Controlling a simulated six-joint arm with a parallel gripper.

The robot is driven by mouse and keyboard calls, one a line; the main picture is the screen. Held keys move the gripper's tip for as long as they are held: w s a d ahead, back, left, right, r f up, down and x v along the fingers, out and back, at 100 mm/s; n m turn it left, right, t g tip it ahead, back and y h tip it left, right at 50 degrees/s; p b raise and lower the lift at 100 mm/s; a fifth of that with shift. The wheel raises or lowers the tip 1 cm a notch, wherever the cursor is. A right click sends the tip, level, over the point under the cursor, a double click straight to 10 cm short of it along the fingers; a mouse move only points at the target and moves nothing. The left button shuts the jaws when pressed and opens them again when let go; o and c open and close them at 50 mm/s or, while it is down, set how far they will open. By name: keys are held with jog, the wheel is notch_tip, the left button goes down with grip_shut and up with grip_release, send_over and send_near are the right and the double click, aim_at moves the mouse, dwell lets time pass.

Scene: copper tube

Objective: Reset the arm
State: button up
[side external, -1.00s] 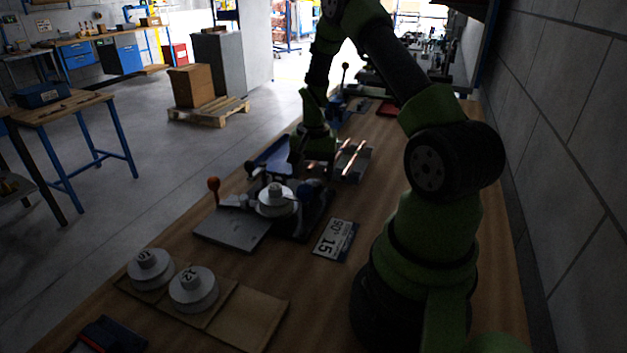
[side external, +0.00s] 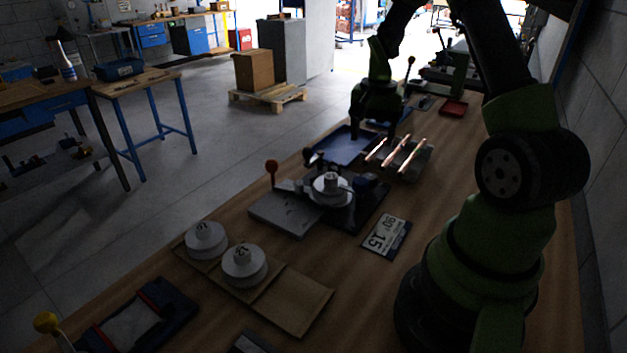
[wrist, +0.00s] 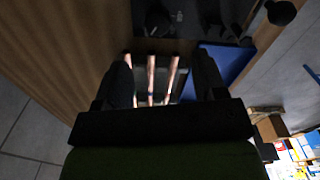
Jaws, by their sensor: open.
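My gripper (side external: 372,128) is open and empty, raised over the far part of the bench near the blue tray (side external: 340,148); its fingertips are dark and hard to make out in the side view. In the wrist view my gripper (wrist: 163,80) has its two dark fingers apart, with three copper tubes (wrist: 151,82) showing beyond and between them. The copper tubes (side external: 396,153) lie side by side on a grey rack (side external: 416,168), right of the blue tray. The blue tray also shows in the wrist view (wrist: 228,62) and looks empty.
A tube bender with a round white die (side external: 331,188) and a red-knobbed lever (side external: 271,166) stands nearer the camera. Two white dies (side external: 243,262) sit on a wooden board (side external: 300,305). A label card (side external: 386,236) lies flat beside the bender. A wall runs along the right.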

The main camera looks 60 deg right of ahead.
jog(key=w+a+r+n+t, duration=0.1)
jog(key=a+r+n+t, duration=0.15)
jog(key=a+r, duration=0.55)
jog(key=s+a+r+n+t+y, duration=0.1)
jog(key=s+a+r+n, duration=0.3)
jog(key=a, duration=0.4)
jog(key=s+a+r+n+t+y, duration=0.1)
jog(key=s+a+r+n+t, duration=0.2)
jog(key=s+a+r, duration=0.3)
jog(key=shift+s+a+n, duration=0.75)
jog(key=shift+s+a, duration=0.1)
jog(key=shift+a, duration=0.4)
jog(key=shift+t, duration=0.25)
